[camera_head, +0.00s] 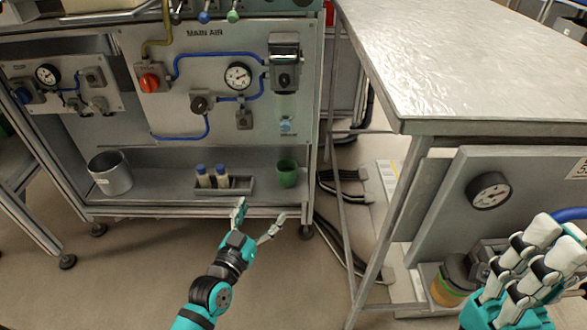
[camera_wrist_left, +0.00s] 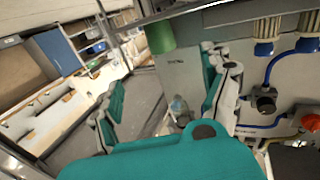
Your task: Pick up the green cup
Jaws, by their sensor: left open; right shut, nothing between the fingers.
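The green cup (camera_head: 287,173) stands upright on the lower shelf (camera_head: 150,187) of the air panel, near its right end. In the left wrist view, which is upside down, the cup (camera_wrist_left: 160,37) shows at the top, beyond the fingers. My left gripper (camera_head: 260,215) is open and empty in front of the shelf's front edge, a little lower and left of the cup in the picture. It does not touch the cup. My right gripper (camera_head: 545,245) is shut and empty at the lower right, far from the cup.
A grey tray with white blue-capped bottles (camera_head: 213,178) stands just left of the cup. A metal bucket (camera_head: 110,173) is further left. A grey panel with blue hoses (camera_head: 200,95) rises behind the shelf. A metal table (camera_head: 460,60) is on the right.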

